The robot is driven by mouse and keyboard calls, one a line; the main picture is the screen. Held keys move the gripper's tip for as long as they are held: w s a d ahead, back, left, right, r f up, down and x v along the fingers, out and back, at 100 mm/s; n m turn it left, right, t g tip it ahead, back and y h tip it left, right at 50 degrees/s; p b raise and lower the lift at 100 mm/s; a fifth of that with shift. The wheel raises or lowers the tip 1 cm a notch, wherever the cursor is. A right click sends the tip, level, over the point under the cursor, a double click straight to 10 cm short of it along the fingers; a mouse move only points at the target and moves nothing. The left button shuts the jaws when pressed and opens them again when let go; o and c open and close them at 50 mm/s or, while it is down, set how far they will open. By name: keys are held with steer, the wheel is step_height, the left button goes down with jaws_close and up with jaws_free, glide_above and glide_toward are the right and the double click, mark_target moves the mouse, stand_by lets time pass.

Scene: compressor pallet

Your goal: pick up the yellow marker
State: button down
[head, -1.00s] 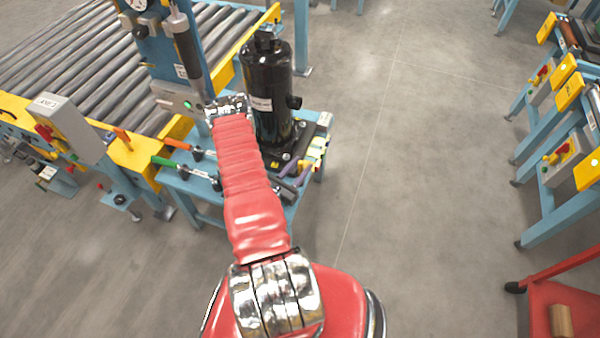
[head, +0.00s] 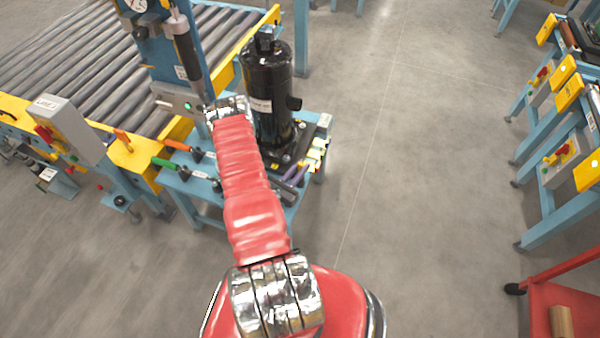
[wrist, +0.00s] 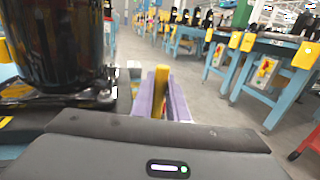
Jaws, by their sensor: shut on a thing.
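The yellow marker (wrist: 160,92) shows in the wrist view as a yellow upright bar between the two purple fingers of my gripper (wrist: 160,106). My gripper is shut on it. The lower part of the marker is hidden by the gripper body. In the head view my gripper (head: 297,173) is at the right front side of the blue bench, just right of my red arm sleeve. Small yellow and pale pieces show by the fingertips there, too small to tell apart.
A tall black compressor (head: 267,90) stands on the blue bench (head: 205,186), close left of my gripper. Green (head: 165,162) and orange-handled (head: 178,145) tools lie at left. A roller conveyor (head: 75,60) is behind. Open floor (head: 410,180) lies to the right.

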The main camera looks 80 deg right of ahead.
steer(key=shift+r, duration=0.1)
steer(key=shift+r, duration=4.9)
